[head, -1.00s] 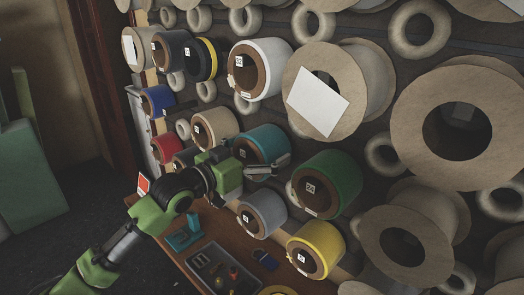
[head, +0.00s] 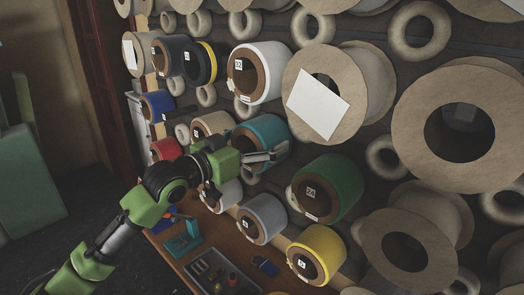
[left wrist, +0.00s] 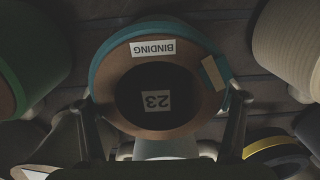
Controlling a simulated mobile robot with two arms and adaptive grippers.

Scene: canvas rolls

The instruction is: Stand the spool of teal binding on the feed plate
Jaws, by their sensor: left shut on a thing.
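The spool of teal binding (head: 266,129) is at the rack among the other spools, its brown core facing out. In the left wrist view the spool (left wrist: 104,80) fills the middle, with an upside-down BINDING label and a 23 tag inside its dark hole. My left gripper (head: 268,157) is at the spool's lower front, and its fingers (left wrist: 163,108) are on both sides of the rim, shut on it. The arm hides part of the spool's lower left. I cannot make out the feed plate. My right gripper is not in view.
A green spool (head: 345,181), a grey spool (head: 269,215) and a white spool (head: 265,62) sit close around it. Large bare reels fill the right. Below is a brown bench (head: 233,238) with a dark tray (head: 202,283) and a teal object (head: 181,246). Open floor lies left.

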